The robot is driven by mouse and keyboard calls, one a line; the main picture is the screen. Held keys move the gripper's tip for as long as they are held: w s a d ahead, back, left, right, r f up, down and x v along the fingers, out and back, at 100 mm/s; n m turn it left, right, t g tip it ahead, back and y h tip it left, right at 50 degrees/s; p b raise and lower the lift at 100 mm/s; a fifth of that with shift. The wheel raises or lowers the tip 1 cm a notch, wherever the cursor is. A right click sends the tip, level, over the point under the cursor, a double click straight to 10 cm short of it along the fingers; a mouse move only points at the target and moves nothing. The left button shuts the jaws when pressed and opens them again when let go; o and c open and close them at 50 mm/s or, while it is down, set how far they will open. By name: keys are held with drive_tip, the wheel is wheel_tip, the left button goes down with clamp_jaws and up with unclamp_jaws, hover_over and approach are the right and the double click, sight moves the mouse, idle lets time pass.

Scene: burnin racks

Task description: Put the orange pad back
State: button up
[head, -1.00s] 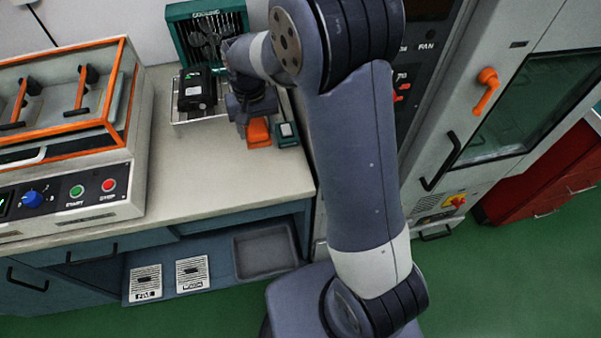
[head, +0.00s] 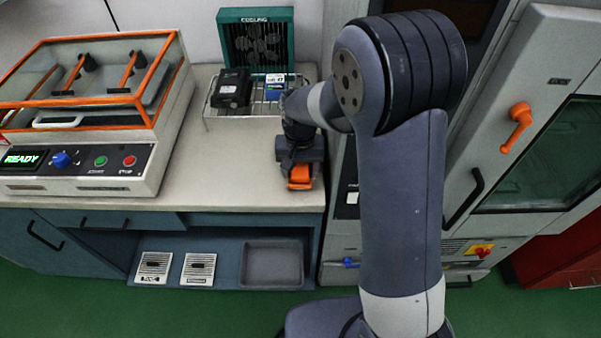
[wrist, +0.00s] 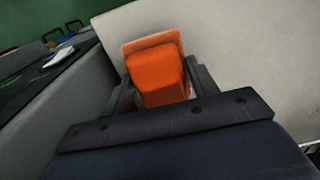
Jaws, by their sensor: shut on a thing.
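The orange pad (head: 300,176) is between the fingers of my gripper (head: 301,168) over the right front part of the bench top. In the wrist view, the orange pad (wrist: 158,75) fills the space between the two dark fingers of my gripper (wrist: 158,82), which is shut on it. Its block-shaped front and a lighter orange part behind show. I cannot tell whether the pad touches the bench or hangs just above it.
The pale bench top (head: 230,170) is clear left of my gripper. Behind stand a wire rack (head: 258,107) with a black box (head: 232,90) and the green cooling unit (head: 257,45). A glass-lidded machine (head: 80,180) stands left. A grey tray (head: 272,264) lies below.

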sight(300, 168)
drive_tip(key=shift+f, duration=0.95)
drive_tip(key=shift+f, duration=0.1)
drive_tip(key=o, duration=1)
drive_tip(key=shift+c, duration=0.2)
wheel_tip(300, 168, up, 12)
drive_tip(key=shift+r, duration=0.15)
wheel_tip(300, 168, down, 12)
drive_tip(key=shift+f, duration=0.1)
drive_tip(key=shift+r, duration=1.65)
